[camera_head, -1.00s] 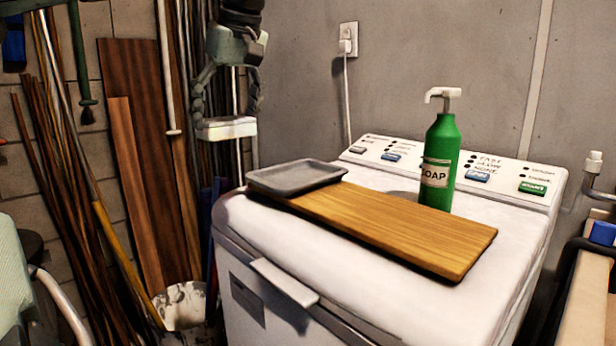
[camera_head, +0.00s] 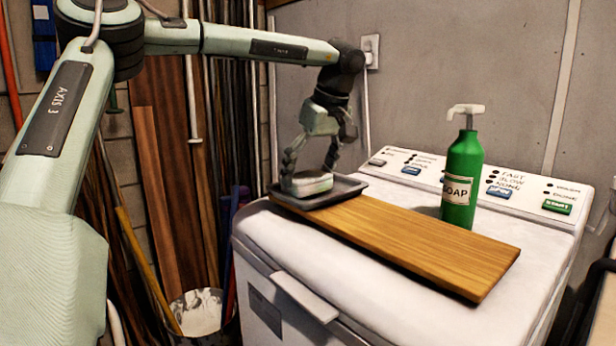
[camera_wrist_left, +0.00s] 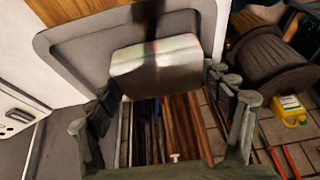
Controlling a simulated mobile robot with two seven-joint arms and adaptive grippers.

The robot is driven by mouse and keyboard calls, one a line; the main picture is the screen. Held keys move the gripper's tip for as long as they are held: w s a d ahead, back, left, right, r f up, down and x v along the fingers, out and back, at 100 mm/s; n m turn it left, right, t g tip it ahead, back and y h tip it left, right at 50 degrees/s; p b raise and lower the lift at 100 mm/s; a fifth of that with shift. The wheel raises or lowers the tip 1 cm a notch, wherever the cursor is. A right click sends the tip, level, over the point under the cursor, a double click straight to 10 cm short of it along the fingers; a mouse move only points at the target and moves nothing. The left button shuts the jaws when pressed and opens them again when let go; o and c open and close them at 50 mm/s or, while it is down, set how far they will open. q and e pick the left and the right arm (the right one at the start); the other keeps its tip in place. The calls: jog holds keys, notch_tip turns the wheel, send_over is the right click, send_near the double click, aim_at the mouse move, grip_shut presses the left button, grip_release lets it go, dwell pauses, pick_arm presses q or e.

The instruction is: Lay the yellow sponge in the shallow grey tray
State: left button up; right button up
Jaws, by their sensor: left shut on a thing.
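A pale, cream-white block (camera_head: 307,184), which I take to be the sponge although it does not look clearly yellow, is held between the fingers of my left gripper (camera_head: 306,172). The shallow grey tray (camera_head: 345,188) sits at the far left end of the wooden board. The block is inside the tray's outline, at or just above its floor; I cannot tell if it touches. In the left wrist view the block (camera_wrist_left: 155,68) shows in front of the grey tray (camera_wrist_left: 85,55), between the fingers (camera_wrist_left: 165,105). My right gripper is not in view.
The wooden board (camera_head: 420,238) lies across the white washing machine (camera_head: 300,245). A green soap bottle (camera_head: 462,175) stands behind the board, near the control panel (camera_head: 520,190). Poles and planks (camera_head: 165,190) lean on the wall at the left, by a bucket (camera_head: 195,312).

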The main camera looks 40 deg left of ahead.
pick_arm(q)
jog(key=shift+f, duration=0.5)
jog(key=shift+f, duration=0.15)
jog(key=o, duration=1)
jog(key=v, duration=1.2)
jog(key=shift+r, duration=0.25)
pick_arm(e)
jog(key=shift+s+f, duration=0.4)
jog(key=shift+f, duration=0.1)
